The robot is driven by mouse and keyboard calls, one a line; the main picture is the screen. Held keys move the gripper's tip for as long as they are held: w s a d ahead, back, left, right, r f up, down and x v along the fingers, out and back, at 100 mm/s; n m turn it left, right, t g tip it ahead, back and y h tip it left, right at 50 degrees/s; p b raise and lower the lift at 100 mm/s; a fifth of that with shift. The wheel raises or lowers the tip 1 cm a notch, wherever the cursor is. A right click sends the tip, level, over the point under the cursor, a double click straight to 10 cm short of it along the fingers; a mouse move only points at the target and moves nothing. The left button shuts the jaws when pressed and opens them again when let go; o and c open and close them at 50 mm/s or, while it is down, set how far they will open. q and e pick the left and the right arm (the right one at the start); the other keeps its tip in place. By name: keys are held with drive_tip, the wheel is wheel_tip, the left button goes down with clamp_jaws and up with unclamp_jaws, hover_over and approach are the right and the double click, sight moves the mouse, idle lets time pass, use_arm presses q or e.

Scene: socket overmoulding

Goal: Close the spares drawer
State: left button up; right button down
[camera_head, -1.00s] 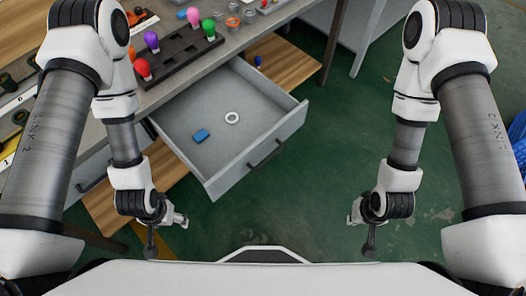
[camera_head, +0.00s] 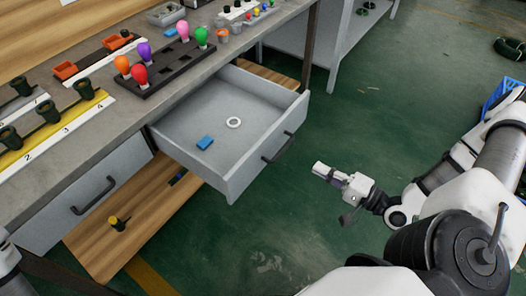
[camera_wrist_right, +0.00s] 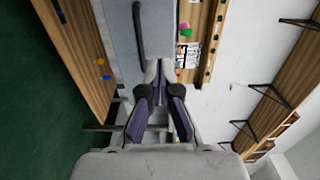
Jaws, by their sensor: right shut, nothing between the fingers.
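The spares drawer (camera_head: 228,170) is grey and stands pulled out from under the workbench. A blue block (camera_head: 205,143) and a white ring (camera_head: 233,123) lie in it. Its dark bar handle (camera_head: 278,148) is on the front panel. My right gripper (camera_head: 319,169) is shut and empty, in front of the drawer to the right of the handle, with a visible gap. In the right wrist view, my right gripper (camera_wrist_right: 158,80) points toward a grey front panel (camera_wrist_right: 122,40) with a dark handle (camera_wrist_right: 139,30). My left gripper is out of view.
The workbench top (camera_head: 75,118) holds a black rack (camera_head: 165,70) with coloured bulb-shaped parts. A second drawer (camera_head: 85,200) at the left looks shut. A wooden lower shelf (camera_head: 130,235) runs beneath. Green floor (camera_head: 370,110) is clear right of the open drawer.

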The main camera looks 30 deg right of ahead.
sight(269, 142)
drive_tip(key=b+x, duration=0.6)
drive_tip(key=x, duration=0.7)
drive_tip(key=shift+w+a+b, duration=0.15)
drive_tip(key=shift+a+b, duration=0.15)
drive_tip(key=shift+w+r, duration=0.2)
drive_tip(key=shift+w, duration=0.1)
drive_tip(key=shift+a, duration=0.1)
